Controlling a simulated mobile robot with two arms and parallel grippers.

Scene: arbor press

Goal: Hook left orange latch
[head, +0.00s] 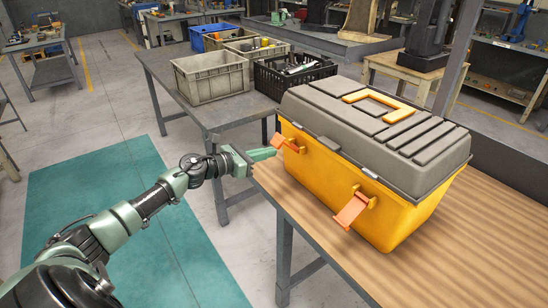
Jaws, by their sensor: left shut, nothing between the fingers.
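A toolbox (352,187) with an orange-yellow body and a grey lid (370,115) stands on a wooden-topped table. The lid is down and has an orange handle (380,104). The left orange latch (284,145) sticks outward from the toolbox's front at the left. The other orange latch (350,212) hangs outward and down further right. My left gripper (262,154) is shut and empty, its green fingertips close to the left latch, just to its left. I cannot tell whether they touch. My right gripper is not in view.
The wooden table (430,270) has free room right of the toolbox. Behind, a grey table (208,112) holds a grey crate (211,78), a black crate (293,76) and a blue bin (207,38). A teal floor mat (165,235) lies below my arm.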

